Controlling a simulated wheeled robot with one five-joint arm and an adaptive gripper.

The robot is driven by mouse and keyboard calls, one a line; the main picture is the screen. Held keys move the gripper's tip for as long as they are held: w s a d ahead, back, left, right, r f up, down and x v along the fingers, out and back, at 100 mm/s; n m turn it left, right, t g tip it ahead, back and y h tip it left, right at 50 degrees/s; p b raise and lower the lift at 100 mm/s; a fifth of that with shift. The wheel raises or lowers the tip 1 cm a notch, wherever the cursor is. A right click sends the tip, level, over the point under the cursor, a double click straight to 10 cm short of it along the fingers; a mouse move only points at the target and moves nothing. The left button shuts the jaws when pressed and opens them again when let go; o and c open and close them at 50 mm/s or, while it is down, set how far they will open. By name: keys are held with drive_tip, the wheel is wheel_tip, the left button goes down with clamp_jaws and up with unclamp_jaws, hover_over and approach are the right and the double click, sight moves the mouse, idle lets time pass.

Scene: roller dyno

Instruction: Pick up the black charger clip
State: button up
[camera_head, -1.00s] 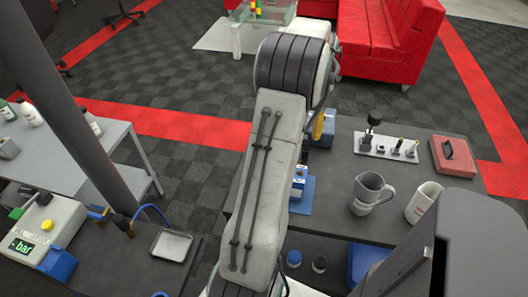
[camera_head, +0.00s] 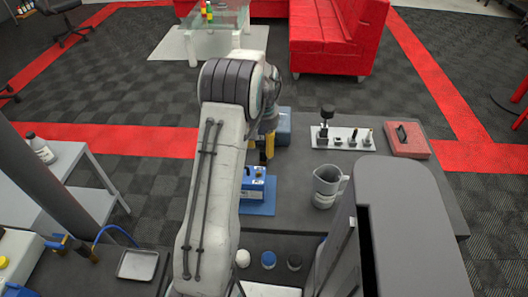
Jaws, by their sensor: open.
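My gripper (camera_head: 266,156) hangs at the end of my arm above the dark bench (camera_head: 293,210), and my arm hides part of it. A yellow tip shows; the gap between its fingers is not clear. Just below it in the picture, a blue charger-like box (camera_head: 254,184) with a pale front sits on a blue mat (camera_head: 259,209). My arm covers the left side of this box and mat. I cannot make out the black charger clip; it is hidden or too small to tell. Nothing held shows in my gripper.
A blue box (camera_head: 284,126) stands behind my gripper. A grey jug (camera_head: 327,185), a white plate with upright parts (camera_head: 342,143) and a red case (camera_head: 406,140) stand to the right. A large grey boxy shape (camera_head: 412,235) blocks the lower right.

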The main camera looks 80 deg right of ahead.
drive_tip(key=shift+f, duration=1)
drive_tip(key=shift+c, duration=0.5)
clamp_jaws()
